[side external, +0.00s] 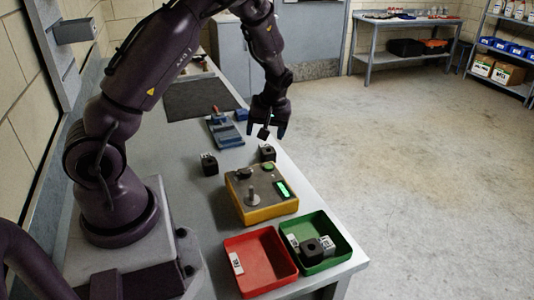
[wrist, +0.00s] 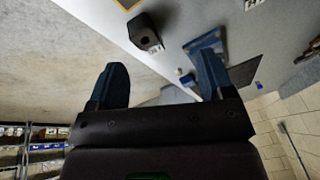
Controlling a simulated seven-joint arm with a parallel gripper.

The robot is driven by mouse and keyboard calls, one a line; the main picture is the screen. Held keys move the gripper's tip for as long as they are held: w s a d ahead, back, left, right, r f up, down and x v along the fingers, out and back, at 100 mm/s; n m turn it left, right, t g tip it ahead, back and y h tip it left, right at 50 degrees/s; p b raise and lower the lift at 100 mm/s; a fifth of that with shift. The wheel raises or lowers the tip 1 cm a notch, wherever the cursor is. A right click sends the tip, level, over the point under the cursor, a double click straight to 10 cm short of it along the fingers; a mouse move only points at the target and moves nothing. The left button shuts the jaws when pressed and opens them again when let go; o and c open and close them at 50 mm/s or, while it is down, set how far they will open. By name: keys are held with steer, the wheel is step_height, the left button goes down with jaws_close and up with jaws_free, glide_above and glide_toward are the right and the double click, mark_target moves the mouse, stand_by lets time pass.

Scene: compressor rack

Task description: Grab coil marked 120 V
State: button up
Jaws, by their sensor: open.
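Two small black coils stand on the bench in the side external view: one (side external: 209,165) at the left with a pale label, the other (side external: 267,154) nearer the bench's right edge. The lettering is too small to read. My gripper (side external: 267,130) is above and just behind the right coil, pointing down, apart from it. In the wrist view my gripper (wrist: 160,70) is open with nothing between its fingers. A black coil (wrist: 145,32) with a hole in its face lies beyond the fingertips, left of centre. I cannot tell which coil is marked 120 V.
A yellow test box (side external: 262,198) with a green display and a post stands in front of the coils. A red bin (side external: 262,284) looks empty. A green bin (side external: 340,262) holds dark coils with white labels. A blue fixture (side external: 225,132) lies behind.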

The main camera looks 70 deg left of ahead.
mark_target(267, 148)
steer(key=w+a+f+n, duration=0.1)
steer(key=f, duration=0.1)
steer(key=w+a+f+n, duration=0.1)
steer(key=a+f, duration=0.1)
steer(key=w+a+f+n+t+y, duration=0.1)
steer(key=a+f, duration=0.1)
steer(key=shift+w, duration=0.1)
steer(key=shift+d+x, duration=0.2)
steer(key=shift+x, duration=2.65)
steer(key=shift+f, duration=0.1)
steer(key=c, duration=1.1)
